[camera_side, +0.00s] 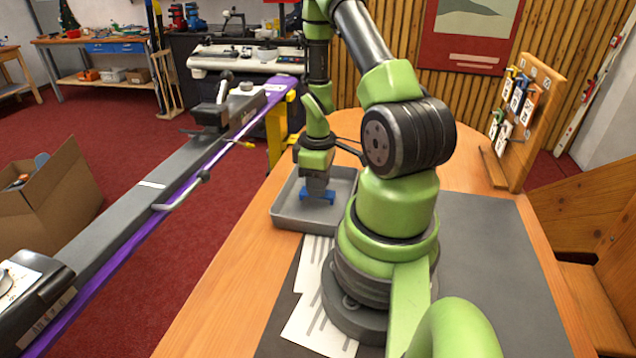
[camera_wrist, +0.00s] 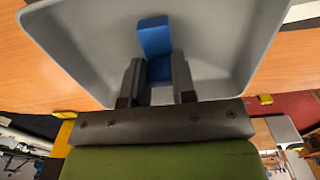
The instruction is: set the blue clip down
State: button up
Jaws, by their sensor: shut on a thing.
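The blue clip (camera_side: 318,196) is held at the tip of my gripper (camera_side: 317,185), over the grey tray (camera_side: 292,217). In the wrist view the blue clip (camera_wrist: 154,38) shows between and beyond the two dark fingers of my gripper (camera_wrist: 159,80), which are shut on it. The grey tray (camera_wrist: 85,50) fills most of the wrist view behind the clip. I cannot tell whether the clip touches the tray floor. The tray looks otherwise empty where it shows; its right part is partly hidden by my arm in the side view.
The tray stands on the wooden table (camera_side: 232,270). Printed papers (camera_side: 315,300) lie in front of it. A wooden rack (camera_side: 520,125) with several tagged clips stands at the table's back right. A long ski (camera_side: 150,205) on a bench runs along the left, apart from the table.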

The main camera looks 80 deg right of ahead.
jog(key=shift+f, duration=0.3)
jog(key=o, duration=0.9)
notch_tip(320, 180, up, 12)
jog(key=w+a+r+m+t+h, duration=0.1)
jog(key=w+a+r+m+t, duration=0.3)
jog(key=a+r, duration=0.6)
jog(key=s+a+r+t+y, duration=0.1)
jog(key=a+r, duration=0.1)
jog(key=a, duration=0.2)
jog(key=s+a+r+t+y, duration=0.1)
jog(key=a+r, duration=0.1)
jog(key=a, duration=0.2)
jog(key=s+a+r+t+y, duration=0.1)
jog(key=s+a+r, duration=0.1)
jog(key=a, duration=0.2)
jog(key=shift+a+r, duration=0.1)
jog(key=shift+r, duration=0.2)
